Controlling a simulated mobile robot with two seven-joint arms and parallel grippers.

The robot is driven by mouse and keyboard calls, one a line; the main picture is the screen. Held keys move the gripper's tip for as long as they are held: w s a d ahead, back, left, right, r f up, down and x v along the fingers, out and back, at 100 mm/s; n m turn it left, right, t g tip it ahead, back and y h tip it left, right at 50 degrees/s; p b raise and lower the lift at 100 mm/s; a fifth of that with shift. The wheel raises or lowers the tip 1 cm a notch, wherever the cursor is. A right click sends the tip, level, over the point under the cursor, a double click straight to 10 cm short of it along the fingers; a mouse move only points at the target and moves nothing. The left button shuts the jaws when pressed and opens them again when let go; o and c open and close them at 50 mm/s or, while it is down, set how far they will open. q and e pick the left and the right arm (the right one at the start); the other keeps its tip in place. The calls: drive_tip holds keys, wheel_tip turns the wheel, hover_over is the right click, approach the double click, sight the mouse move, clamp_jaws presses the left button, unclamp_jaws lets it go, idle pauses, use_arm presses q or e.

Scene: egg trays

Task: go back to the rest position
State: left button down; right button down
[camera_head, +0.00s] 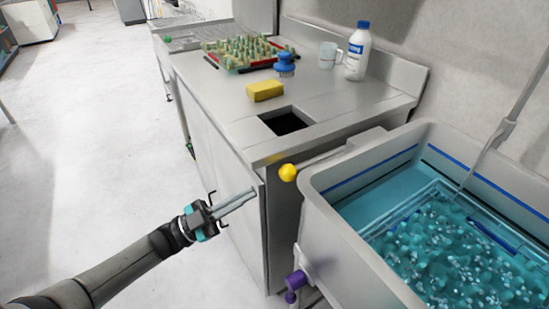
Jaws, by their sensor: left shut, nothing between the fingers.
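My left gripper (236,203) is shut and empty. Its arm comes in from the lower left, and the fingers point to the right, in front of the side of the steel counter (225,122). It appears below the counter top and holds nothing. My right gripper is not in view.
A grey tub (365,262) of blue water with a yellow knob (288,172) and purple valve (295,283) stands at right. The counter carries an egg tray (240,52), yellow sponge (265,91), blue brush (285,64), mug (328,55) and white bottle (357,52).

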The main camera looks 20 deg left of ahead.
use_arm(q)
drive_tip(key=s+a+f+n+g+y, duration=0.1)
drive_tip(key=s+a+f+n+y, duration=0.35)
drive_tip(key=f, duration=0.95)
drive_tip(key=s+a+f+n+g+y, duration=0.15)
drive_tip(key=f+n+y, duration=0.45)
drive_tip(key=f+y, duration=0.65)
drive_tip(key=s+d+f+n+g, duration=0.1)
drive_tip(key=s+d+f+g, duration=0.1)
drive_tip(key=s+f+g, duration=0.3)
drive_tip(key=s+d+f+n+g, duration=0.1)
drive_tip(key=s+d+f+g, duration=0.2)
drive_tip(key=s+f, duration=1)
drive_tip(key=s+g, duration=0.2)
drive_tip(key=s, duration=0.5)
drive_tip(key=shift+f+n+p, duration=0.2)
drive_tip(key=shift+n+p, duration=0.15)
drive_tip(key=shift+p, duration=0.05)
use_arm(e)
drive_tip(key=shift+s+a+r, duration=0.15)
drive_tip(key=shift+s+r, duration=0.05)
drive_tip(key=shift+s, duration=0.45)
use_arm(q)
drive_tip(key=shift+d, duration=0.1)
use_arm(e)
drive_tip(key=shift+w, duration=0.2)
